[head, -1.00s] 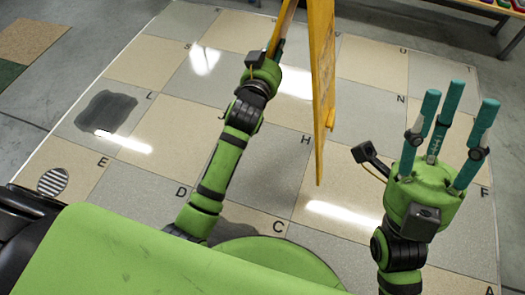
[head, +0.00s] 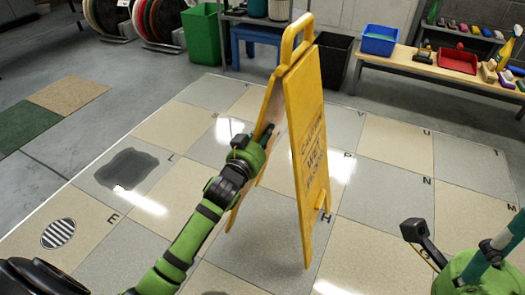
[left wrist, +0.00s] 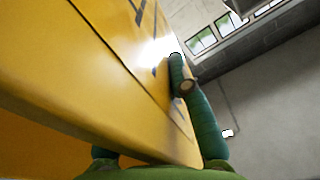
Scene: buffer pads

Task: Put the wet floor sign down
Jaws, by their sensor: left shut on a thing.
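The wet floor sign (head: 307,140) is a yellow folding A-frame with a handle on top and dark lettering on its right panel. It stands upright with its two panels spread in the middle of the head view. My left gripper (head: 268,135) is shut on the edge of its left panel. In the left wrist view the yellow panel (left wrist: 90,70) fills the left side, with a green finger (left wrist: 195,105) along it. I cannot tell whether the sign's feet touch the floor. My right gripper (head: 492,256) is partly cut off at the lower right, with teal fingers apart and nothing seen in them.
The floor has lettered beige and grey tiles (head: 390,190). A dark wet patch (head: 127,168) and a striped round drain (head: 58,233) lie at the left. A green bin (head: 203,35), black bin (head: 333,60) and wooden bench (head: 440,68) stand at the back.

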